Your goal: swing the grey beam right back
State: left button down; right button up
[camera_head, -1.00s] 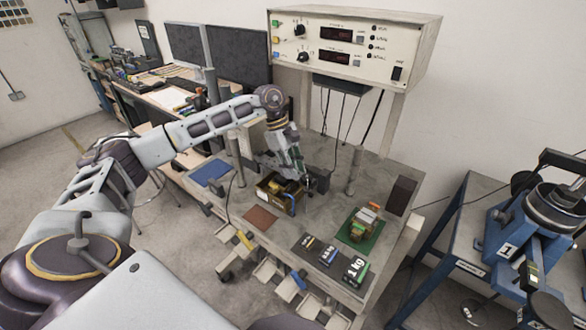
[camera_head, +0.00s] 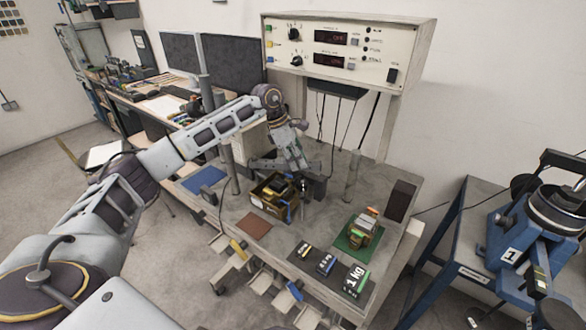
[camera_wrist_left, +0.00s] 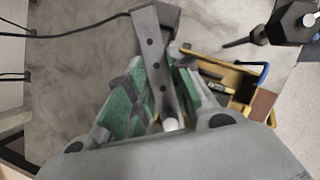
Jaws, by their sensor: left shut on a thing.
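The grey beam (camera_wrist_left: 157,60) is a flat bar with a row of small holes. In the left wrist view it runs from a bent top end down between my green-padded fingers. My left gripper (camera_wrist_left: 165,100) is shut on it. In the head view my left gripper (camera_head: 299,172) points down over the bench, behind the open box, and the beam (camera_head: 262,164) shows in part to its left; the arm hides the rest. A dark grey block (camera_head: 318,186) sits just right of the gripper. My right gripper is not in view.
A brown open box (camera_head: 262,204) with a blue handle stands close in front of the gripper. Grey posts (camera_head: 352,172) rise from the bench under the instrument panel (camera_head: 345,30). Weights (camera_head: 327,263) and a green mat (camera_head: 346,243) lie front right.

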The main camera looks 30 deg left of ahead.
pick_arm(q)
jog(key=w+a+n+t+y, duration=0.2)
jog(key=w+a+n, duration=0.5)
jog(key=n, duration=0.1)
jog(key=shift+w+a+n, duration=0.2)
jog(key=shift+a+n, duration=0.05)
jog(key=shift+n, duration=0.05)
dwell(0.3)
jog(key=c, duration=1.3)
grip_release()
jog(key=shift+o, duration=0.2)
jog(key=shift+r, duration=0.15)
jog(key=v, duration=1.1)
jog(key=shift+s+r, duration=0.35)
